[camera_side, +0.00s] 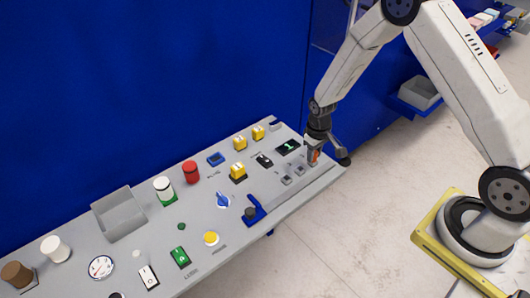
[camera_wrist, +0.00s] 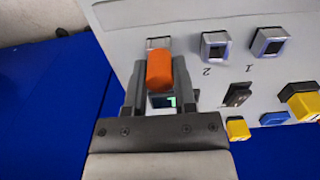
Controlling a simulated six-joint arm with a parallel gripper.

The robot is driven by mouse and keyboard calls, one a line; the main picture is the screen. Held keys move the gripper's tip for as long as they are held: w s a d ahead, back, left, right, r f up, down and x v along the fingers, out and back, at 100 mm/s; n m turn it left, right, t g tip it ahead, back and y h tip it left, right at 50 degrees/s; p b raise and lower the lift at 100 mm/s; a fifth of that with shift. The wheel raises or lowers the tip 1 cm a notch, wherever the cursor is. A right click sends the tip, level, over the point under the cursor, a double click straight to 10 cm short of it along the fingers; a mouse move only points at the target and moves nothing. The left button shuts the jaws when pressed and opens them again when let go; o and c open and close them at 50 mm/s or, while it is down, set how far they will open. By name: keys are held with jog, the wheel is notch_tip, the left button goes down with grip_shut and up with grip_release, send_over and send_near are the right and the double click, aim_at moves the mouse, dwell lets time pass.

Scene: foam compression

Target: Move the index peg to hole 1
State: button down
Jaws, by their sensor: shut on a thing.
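The orange index peg (camera_wrist: 159,70) is between the two fingers of my gripper (camera_wrist: 160,85) in the wrist view. My gripper (camera_side: 313,150) is shut on the peg (camera_side: 314,156) at the panel's right end in the side view. The peg is at the endmost square hole (camera_wrist: 158,43), whose label is hidden. I cannot tell whether its lower end is inside the hole. Hole 2 (camera_wrist: 215,45) and hole 1 (camera_wrist: 269,46) look empty, with upside-down numbers beside them. In the side view, hole 2 (camera_side: 300,169) and hole 1 (camera_side: 286,180) lie left of the gripper.
A small display (camera_side: 288,147) reads 1. A black switch (camera_side: 264,160), yellow-topped blocks (camera_side: 238,172) and a blue bracket with a dark knob (camera_side: 254,211) stand nearby. The grey panel (camera_side: 321,180) ends close to my gripper. The strip along the holes is clear.

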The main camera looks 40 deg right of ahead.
jog(key=shift+r, duration=0.2)
jog(key=shift+r, duration=2.05)
jog(key=a+r, duration=0.4)
jog(key=a, duration=0.7)
jog(key=shift+f, duration=0.2)
jog(key=shift+f, duration=2.85)
jog(key=shift+f, duration=1.05)
